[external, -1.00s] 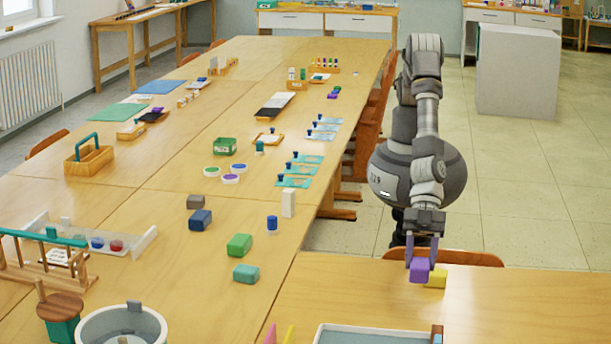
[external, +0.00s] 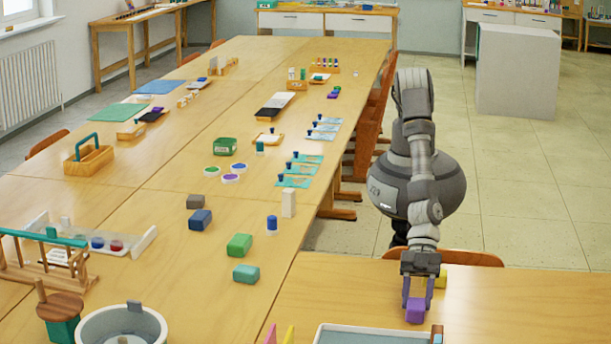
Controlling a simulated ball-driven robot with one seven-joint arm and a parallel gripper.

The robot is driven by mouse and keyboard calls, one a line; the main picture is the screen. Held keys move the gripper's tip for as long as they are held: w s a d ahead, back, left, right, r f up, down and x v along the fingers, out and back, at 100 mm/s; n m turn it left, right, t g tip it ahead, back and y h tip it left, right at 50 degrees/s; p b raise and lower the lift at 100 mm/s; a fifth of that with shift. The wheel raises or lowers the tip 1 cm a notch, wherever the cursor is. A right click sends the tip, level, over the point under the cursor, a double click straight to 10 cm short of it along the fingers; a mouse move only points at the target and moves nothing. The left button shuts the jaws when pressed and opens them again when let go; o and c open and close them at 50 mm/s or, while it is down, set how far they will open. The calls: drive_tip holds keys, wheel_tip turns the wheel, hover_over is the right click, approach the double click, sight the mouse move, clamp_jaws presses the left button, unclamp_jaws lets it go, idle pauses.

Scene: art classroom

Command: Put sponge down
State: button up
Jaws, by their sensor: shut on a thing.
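A purple block, which looks like the sponge (external: 415,311), is between the fingers of my gripper (external: 417,294) in the external view. My gripper points down over the near right table (external: 530,310) and is shut on the sponge. The sponge is at or just above the tabletop; I cannot tell whether it touches. A yellow block (external: 441,279) sits on the table just behind my gripper, partly hidden by it.
A shallow tray (external: 372,335) stands close in front of the sponge. Green (external: 239,245), teal (external: 246,273) and blue (external: 200,220) blocks lie on the long table at left. The table to the right of my gripper is clear.

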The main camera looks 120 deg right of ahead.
drive_tip(key=shift+f, duration=0.35)
drive_tip(key=o, duration=1)
drive_tip(key=shift+r, duration=0.15)
